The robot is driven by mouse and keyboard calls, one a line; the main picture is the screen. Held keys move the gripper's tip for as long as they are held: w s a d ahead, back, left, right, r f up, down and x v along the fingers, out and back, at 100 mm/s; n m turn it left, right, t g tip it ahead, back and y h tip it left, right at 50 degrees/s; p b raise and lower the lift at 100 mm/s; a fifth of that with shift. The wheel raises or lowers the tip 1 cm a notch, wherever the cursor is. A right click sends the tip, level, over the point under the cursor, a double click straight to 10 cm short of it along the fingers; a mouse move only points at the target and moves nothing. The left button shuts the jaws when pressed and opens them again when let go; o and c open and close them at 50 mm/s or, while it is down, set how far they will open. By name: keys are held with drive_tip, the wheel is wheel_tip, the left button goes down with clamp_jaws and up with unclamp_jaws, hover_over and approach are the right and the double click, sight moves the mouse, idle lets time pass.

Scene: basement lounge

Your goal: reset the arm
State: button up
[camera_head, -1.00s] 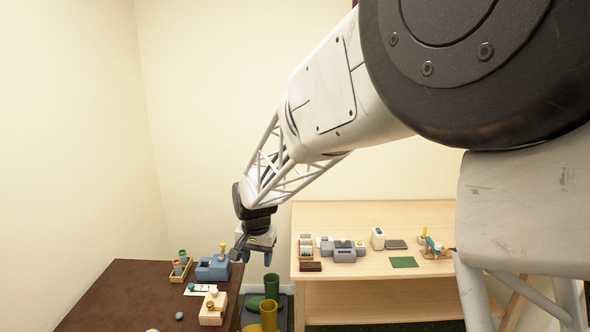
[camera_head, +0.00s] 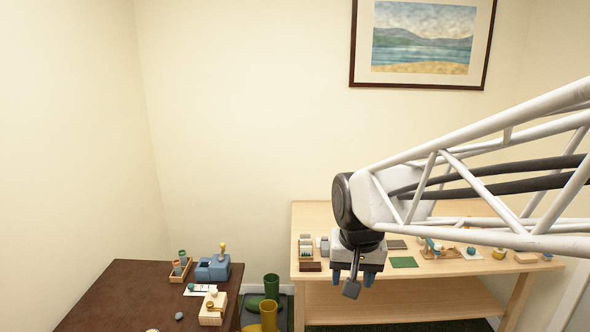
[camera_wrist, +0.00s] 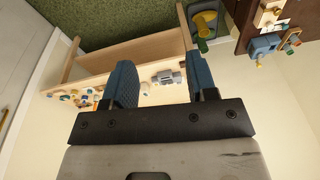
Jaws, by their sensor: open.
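My gripper (camera_head: 358,280) hangs from the black wrist joint, pointing down in front of the light wooden table (camera_head: 330,212). Its two blue fingers are apart with nothing between them. In the wrist view the fingers of my gripper (camera_wrist: 162,85) also show spread and empty. The wooden table (camera_wrist: 135,52) lies beyond them there. My white lattice forearm comes in from the right side of the head view.
The dark table (camera_head: 110,295) at lower left holds a blue block device (camera_head: 212,268) and a wooden block (camera_head: 212,310). A framed picture (camera_head: 422,43) hangs behind. A green mat (camera_head: 404,262) lies on the light table.

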drive_tip(key=s+d, duration=0.3)
drive_tip(key=s, duration=0.5)
drive_tip(key=s+d, duration=0.4)
drive_tip(key=s, duration=0.3)
drive_tip(key=shift+s+d+f+n+t, duration=0.3)
drive_tip(key=shift+s+f+n, duration=0.1)
drive_tip(key=shift+f, duration=0.05)
